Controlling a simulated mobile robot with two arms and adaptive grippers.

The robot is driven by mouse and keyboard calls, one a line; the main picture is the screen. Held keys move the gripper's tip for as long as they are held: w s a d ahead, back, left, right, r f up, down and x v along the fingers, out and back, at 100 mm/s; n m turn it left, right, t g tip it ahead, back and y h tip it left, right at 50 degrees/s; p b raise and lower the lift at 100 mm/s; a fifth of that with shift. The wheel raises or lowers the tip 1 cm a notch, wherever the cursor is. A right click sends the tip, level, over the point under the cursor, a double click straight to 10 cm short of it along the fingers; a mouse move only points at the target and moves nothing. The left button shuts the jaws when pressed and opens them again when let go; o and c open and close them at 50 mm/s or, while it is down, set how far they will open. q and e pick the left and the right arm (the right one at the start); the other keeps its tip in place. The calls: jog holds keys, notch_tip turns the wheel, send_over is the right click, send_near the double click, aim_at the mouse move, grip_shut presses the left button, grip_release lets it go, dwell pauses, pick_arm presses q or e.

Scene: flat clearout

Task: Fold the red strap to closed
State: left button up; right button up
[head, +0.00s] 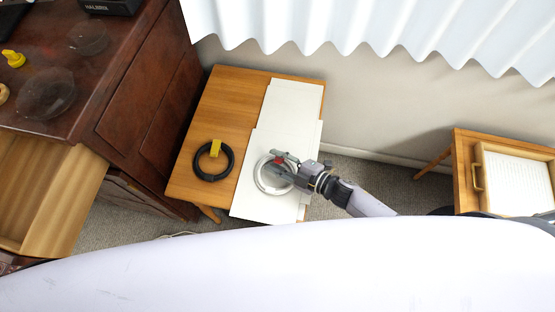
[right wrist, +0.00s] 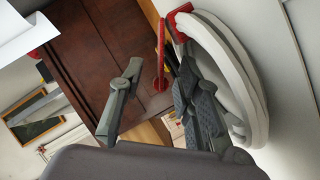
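A white coil (head: 263,183) lies on white sheets on the small wooden table. The red strap (head: 279,154) is at its upper edge, beside my right gripper (head: 281,164). In the right wrist view the red strap (right wrist: 180,17) sits on the rim of the white coil (right wrist: 238,75), and a thin red flap (right wrist: 160,50) stands away from it. My right gripper (right wrist: 158,78) is open, its fingers on either side of the flap with gaps showing. The right finger is close to the coil; I cannot tell whether they touch. My left gripper is not in view.
A black coil (head: 207,174) with a yellow strap (head: 215,148) lies left on the small table (head: 240,90). A dark cabinet (head: 150,80) with an open drawer (head: 55,195) stands at left. Another wooden table (head: 464,165) with a tray is at right. A white curtain hangs behind.

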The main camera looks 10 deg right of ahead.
jog(key=shift+s+d, duration=0.1)
jog(key=shift+d, duration=0.05)
jog(key=v, duration=1.1)
jog(key=shift+s+d+r, duration=0.1)
jog(key=shift+s+d, duration=0.1)
jog(key=shift+d, duration=0.1)
jog(key=shift+o, duration=0.5)
